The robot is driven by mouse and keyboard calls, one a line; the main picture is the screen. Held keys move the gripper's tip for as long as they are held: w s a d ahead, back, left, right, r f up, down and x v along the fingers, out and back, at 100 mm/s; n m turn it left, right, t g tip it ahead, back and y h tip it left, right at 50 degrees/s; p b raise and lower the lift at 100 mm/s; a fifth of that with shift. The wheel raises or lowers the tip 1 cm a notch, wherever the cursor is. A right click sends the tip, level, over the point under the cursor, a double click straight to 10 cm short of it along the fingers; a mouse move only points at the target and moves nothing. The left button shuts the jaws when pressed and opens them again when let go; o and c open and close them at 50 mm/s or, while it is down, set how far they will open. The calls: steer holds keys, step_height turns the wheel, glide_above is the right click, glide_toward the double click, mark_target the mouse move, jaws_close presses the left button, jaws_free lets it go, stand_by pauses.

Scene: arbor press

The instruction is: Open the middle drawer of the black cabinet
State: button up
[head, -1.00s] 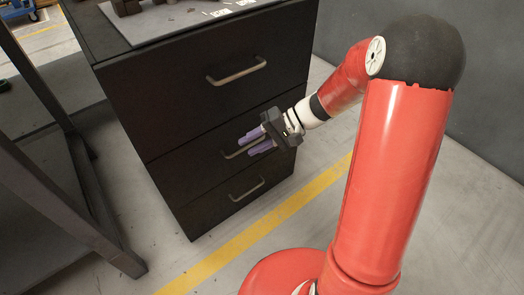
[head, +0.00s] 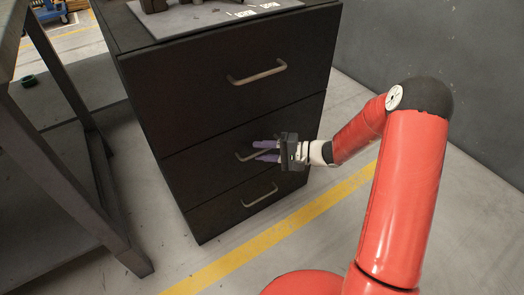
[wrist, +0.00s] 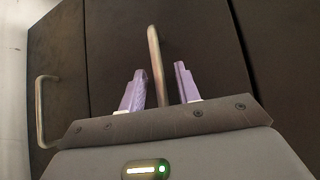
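The black cabinet (head: 150,110) has three drawers with metal bar handles. The middle drawer (head: 190,173) looks flush with the cabinet front. My gripper (head: 266,150) is at the middle drawer's handle (head: 243,156), its purple fingers pointing toward the drawer front. In the wrist view the middle handle (wrist: 153,60) stands between the two open fingers (wrist: 160,85), with gaps on both sides. Its near end is hidden behind the gripper body. I cannot tell whether the fingertips reach past the bar.
The top drawer handle (head: 257,73) is above and the bottom drawer handle (head: 260,196) below; the bottom handle also shows in the wrist view (wrist: 42,110). A dark metal table frame (head: 75,185) stands at the left. The floor with a yellow line (head: 270,235) is clear in front.

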steer(key=shift+a, duration=0.3)
jaws_close()
